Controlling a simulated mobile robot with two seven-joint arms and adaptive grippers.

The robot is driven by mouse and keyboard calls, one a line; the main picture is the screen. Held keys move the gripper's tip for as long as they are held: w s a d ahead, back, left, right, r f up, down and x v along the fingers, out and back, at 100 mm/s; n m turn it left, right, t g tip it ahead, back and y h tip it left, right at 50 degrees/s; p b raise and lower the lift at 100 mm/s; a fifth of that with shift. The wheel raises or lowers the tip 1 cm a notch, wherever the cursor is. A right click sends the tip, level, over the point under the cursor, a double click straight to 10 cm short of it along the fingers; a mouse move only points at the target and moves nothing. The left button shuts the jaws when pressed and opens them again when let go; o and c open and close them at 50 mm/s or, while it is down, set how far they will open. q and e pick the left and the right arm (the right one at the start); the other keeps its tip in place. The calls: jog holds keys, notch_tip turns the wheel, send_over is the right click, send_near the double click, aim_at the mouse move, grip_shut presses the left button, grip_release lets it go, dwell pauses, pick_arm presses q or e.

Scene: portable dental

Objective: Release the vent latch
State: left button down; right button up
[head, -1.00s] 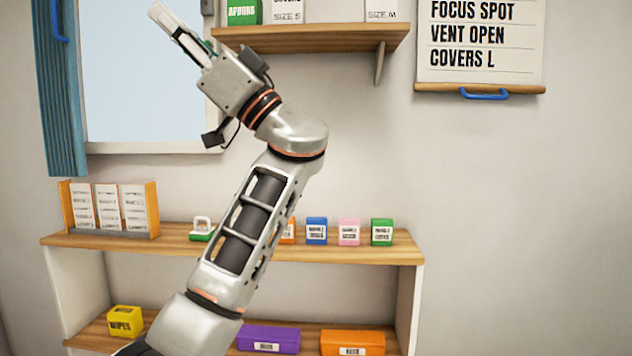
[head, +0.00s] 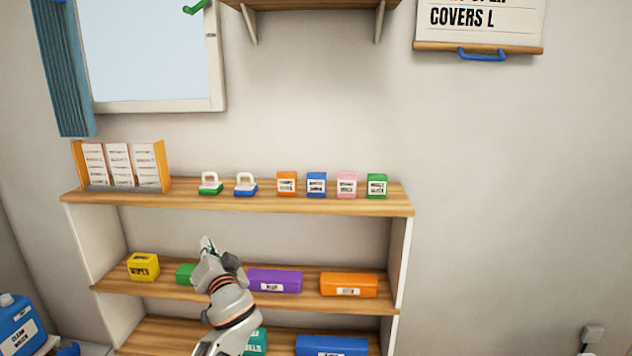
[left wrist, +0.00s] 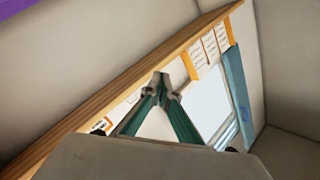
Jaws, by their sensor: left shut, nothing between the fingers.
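A green handle (head: 195,6), apparently the vent latch, shows at the top edge of the head view by the right side of the window (head: 145,50). It slants, its right end higher; its upper part is cut off, and I cannot tell whether it is released. My left gripper (head: 207,243) is shut and empty, well below the handle, in front of the middle shelf and pointing up. Its fingertips also meet in the left wrist view (left wrist: 160,78), with the window (left wrist: 205,100) beyond them. My right gripper is not in view.
The shelf unit (head: 300,204) holds a card rack (head: 120,187), small labelled boxes and two handled pieces on top. Larger boxes, including a purple one (head: 274,281), stand lower. A wall shelf (head: 310,4) juts out right of the window. The wall between is clear.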

pick_arm(q)
jog(key=s+d+f+m+g+h+p, duration=0.15)
jog(key=s+f+h, duration=0.25)
jog(key=s+f, duration=0.75)
jog(key=s+d+f+m+g+h+p, duration=0.1)
jog(key=s+d+f+g+h+p, duration=0.15)
jog(key=s+f, duration=0.85)
jog(key=s+d+f+h+p, duration=0.1)
jog(key=s+f, duration=0.3)
jog(key=s, duration=0.7)
jog(key=s+d+f+g+h, duration=0.1)
jog(key=s+f+h, duration=0.3)
jog(key=s, duration=0.7)
jog(key=shift+s+d+f+n+p, duration=0.2)
jog(key=shift+s+f+n+p, duration=0.15)
jog(key=shift+f, duration=0.35)
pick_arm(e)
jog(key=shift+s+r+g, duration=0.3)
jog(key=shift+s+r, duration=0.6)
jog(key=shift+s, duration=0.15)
pick_arm(q)
jog(key=shift+w, duration=0.1)
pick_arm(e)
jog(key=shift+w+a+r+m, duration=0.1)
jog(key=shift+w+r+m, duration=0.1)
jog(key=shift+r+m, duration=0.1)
